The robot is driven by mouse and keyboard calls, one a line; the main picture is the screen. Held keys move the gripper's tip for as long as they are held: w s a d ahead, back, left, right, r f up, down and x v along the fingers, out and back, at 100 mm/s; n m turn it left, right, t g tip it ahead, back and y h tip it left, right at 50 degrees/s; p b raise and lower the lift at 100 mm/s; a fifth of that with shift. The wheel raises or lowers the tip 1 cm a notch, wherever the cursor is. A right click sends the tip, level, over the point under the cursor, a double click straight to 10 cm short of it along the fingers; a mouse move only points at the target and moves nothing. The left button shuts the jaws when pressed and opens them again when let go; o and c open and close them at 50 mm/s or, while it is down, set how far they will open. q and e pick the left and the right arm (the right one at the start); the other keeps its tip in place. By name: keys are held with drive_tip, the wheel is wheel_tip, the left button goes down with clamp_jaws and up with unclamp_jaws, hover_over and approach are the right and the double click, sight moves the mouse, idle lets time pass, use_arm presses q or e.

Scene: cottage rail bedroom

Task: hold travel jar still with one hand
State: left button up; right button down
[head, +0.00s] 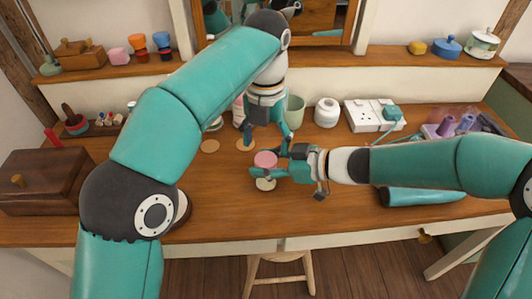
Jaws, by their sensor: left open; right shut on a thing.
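A small jar with a pink top (265,159) and a pale lower part (265,184) stands upright near the middle of the wooden desk; I take it to be the travel jar. My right gripper (266,173) comes in from the right and is shut around the jar's middle, hiding much of its side. My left gripper (267,138) points down just behind the jar. It is open, and its fingers are apart from the jar as far as I can see.
Behind stand a pale green cup (295,112), a white pot (327,112) and a white power strip (375,115). Flat round discs (210,146) lie left of the grippers. A teal roll (425,196) lies right; a wooden box (45,180) stands left. The desk's front middle is clear.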

sight(266, 159)
use_arm(q)
drive_tip(key=shift+f, duration=2.4)
drive_tip(key=c, duration=1.2)
drive_tip(key=n, duration=0.3)
drive_tip(key=shift+n, duration=0.3)
drive_tip(key=o, duration=1.3)
drive_tip(key=shift+r, duration=0.15)
